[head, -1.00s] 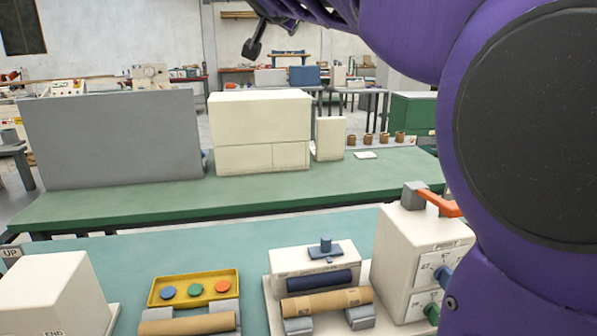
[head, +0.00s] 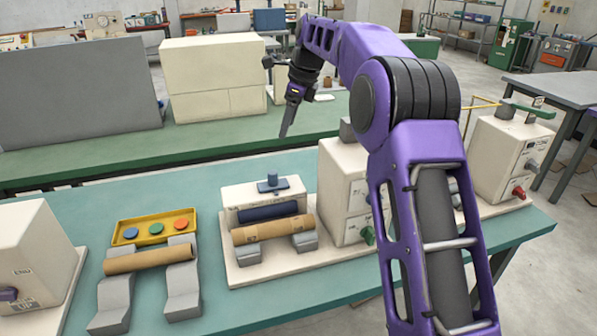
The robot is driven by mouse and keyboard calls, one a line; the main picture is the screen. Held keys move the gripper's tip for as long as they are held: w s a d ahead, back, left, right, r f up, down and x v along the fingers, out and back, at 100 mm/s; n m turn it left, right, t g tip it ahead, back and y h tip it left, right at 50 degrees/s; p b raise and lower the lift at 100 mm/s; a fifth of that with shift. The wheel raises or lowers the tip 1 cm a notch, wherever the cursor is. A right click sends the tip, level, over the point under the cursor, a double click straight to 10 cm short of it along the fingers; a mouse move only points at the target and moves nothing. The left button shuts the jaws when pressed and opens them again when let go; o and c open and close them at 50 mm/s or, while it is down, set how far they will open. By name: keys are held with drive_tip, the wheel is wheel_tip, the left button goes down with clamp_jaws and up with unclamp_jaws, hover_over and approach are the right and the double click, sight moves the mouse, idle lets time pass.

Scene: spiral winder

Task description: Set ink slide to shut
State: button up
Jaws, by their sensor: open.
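A blue-grey slide plate with an upright knob (head: 272,184) sits on top of a cream box (head: 238,199) on the teal bench. I take it for the ink slide; I cannot read a label or its set position. A dark blue roller (head: 268,212) is in the box's front, and a brown roll (head: 272,229) lies on grey supports before it. My gripper (head: 285,128) points down, above and behind the slide in the picture, clear of it. It is seen side-on, open and empty.
A cream unit with knobs (head: 340,190) stands right of the box, partly behind my arm. Another cream unit (head: 505,155) is farther right. A yellow tray with coloured buttons (head: 155,229) and a brown roll (head: 150,258) are left. A green bench (head: 200,145) runs behind.

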sight(274, 172)
drive_tip(key=shift+m+g+y, duration=0.3)
drive_tip(key=shift+m+y, duration=0.2)
drive_tip(key=shift+y, duration=0.1)
drive_tip(key=x, duration=0.5)
drive_tip(key=d+b+x, duration=0.1)
drive_tip(key=x, duration=0.5)
drive_tip(key=b+x, duration=0.1)
drive_tip(key=x, duration=0.5)
drive_tip(key=shift+s+d+f, duration=0.25)
drive_tip(key=shift+d+f, duration=0.05)
drive_tip(key=shift+f, duration=0.25)
clamp_jaws()
